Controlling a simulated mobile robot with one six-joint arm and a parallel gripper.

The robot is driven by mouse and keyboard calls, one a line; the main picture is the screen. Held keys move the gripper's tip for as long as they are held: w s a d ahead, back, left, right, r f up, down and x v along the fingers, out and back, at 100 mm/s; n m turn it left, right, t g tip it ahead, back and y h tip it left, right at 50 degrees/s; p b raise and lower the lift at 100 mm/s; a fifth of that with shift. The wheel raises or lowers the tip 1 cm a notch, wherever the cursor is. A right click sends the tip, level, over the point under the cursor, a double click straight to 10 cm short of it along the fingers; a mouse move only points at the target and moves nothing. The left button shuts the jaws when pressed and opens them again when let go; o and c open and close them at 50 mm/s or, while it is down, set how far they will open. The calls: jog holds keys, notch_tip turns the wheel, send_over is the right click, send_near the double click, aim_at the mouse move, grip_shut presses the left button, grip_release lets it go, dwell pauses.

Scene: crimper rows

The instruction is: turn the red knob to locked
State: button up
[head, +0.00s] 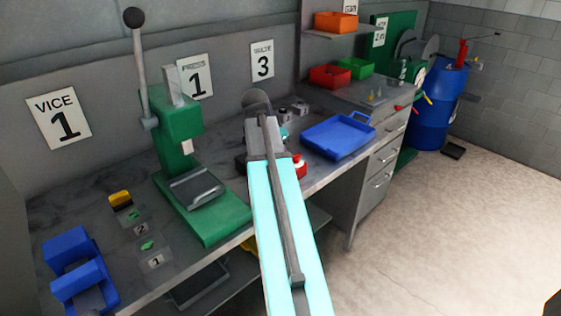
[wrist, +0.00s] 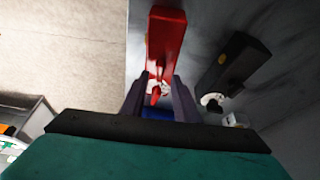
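There is a gap between the fingers, and I cannot tell whether either one touches the knob. In the head view the red housing (head: 300,170) shows just right of my arm on the bench, with a bit of white on it. My arm hides much of that spot and the fingers.
A black housing (wrist: 236,62) with a white dial stands close beside the red one. A blue tray (head: 337,137) lies to the right on the bench. A green press (head: 181,140) stands to the left, with a blue vice (head: 75,255) farther left. The floor at right is open.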

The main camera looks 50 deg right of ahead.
jog(key=b+v, duration=0.2)
jog(key=v, duration=0.9)
jog(key=shift+s, duration=0.1)
dwell(0.6)
